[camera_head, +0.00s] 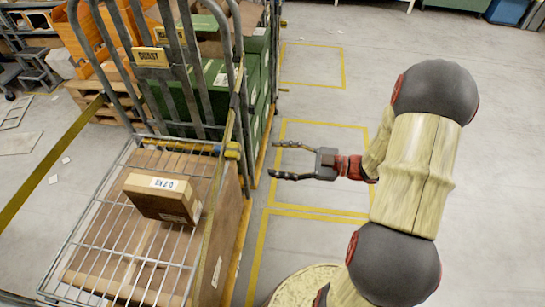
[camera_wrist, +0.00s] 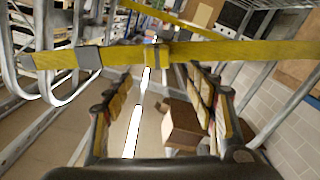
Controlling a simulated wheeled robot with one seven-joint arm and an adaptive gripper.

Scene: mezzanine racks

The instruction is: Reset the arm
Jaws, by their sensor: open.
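My gripper (camera_head: 283,160) is open and empty, with its two fingers apart and pointing left. In the head view it is over the floor, to the right of the wire roll cage. My arm bends from the right side of the picture towards it. In the wrist view the two fingers of my gripper (camera_wrist: 160,112) stand apart at left and right. A small brown box (camera_wrist: 181,126) shows behind them, apart from the fingers.
The small box (camera_head: 162,196) sits on the cage's wire shelf (camera_head: 113,252), above a large carton. A yellow strap (camera_head: 55,157) crosses the cage. Green crates (camera_head: 181,103) stand behind. Yellow floor lines (camera_head: 322,125) mark clear floor at centre and right.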

